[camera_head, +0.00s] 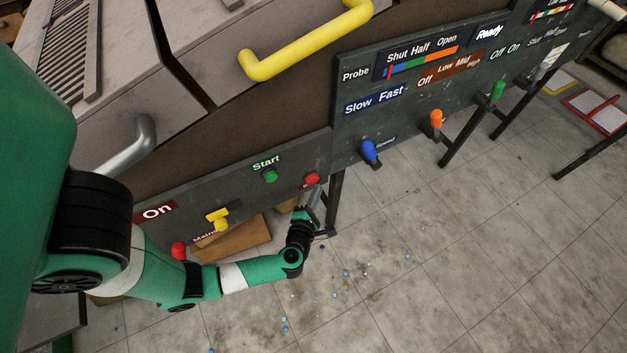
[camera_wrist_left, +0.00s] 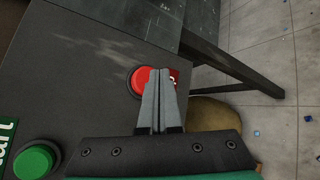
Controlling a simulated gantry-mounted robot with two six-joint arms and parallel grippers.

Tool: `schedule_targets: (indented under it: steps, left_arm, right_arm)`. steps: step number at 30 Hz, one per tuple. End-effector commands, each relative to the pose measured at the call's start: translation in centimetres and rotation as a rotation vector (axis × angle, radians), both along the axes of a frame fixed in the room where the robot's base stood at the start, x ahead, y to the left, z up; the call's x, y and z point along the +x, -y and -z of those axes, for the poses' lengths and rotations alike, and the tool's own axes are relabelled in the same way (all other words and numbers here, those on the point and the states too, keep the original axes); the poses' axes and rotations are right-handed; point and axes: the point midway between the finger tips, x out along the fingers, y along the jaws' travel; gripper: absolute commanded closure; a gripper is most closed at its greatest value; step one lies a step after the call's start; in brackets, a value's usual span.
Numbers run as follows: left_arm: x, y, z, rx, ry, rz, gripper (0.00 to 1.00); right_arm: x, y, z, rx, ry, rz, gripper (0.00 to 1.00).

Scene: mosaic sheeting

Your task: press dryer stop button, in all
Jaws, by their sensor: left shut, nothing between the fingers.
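The red stop button (camera_head: 312,179) sits on the dark lower panel, to the right of the green Start button (camera_head: 270,176). Its label is mostly hidden by my left gripper (camera_head: 316,189), whose fingers are shut and empty close beside the button. In the left wrist view the shut fingers (camera_wrist_left: 160,75) overlap the red button (camera_wrist_left: 139,80) and hide part of it. I cannot tell whether they touch it. The green button (camera_wrist_left: 36,161) is at the lower left there. My right gripper is not in view.
Another red knob (camera_head: 179,250) and a yellow switch (camera_head: 218,217) are on the same panel. A blue lever (camera_head: 369,151), orange lever (camera_head: 436,119) and green lever (camera_head: 497,91) stick out from the upper panel. A yellow handle (camera_head: 305,45) is above. Small blue bits lie on the open tiled floor.

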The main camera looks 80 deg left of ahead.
Motion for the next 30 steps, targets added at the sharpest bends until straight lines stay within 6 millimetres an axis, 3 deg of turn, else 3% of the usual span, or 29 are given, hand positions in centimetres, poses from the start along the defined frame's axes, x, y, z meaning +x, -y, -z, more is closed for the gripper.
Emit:
schedule_targets:
  steps: [30]
  left_arm:
    - [-0.3, -1.1, 0.0, 0.000, 0.000, 0.000, 1.00]
  right_arm:
    - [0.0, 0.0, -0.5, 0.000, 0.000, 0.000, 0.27]
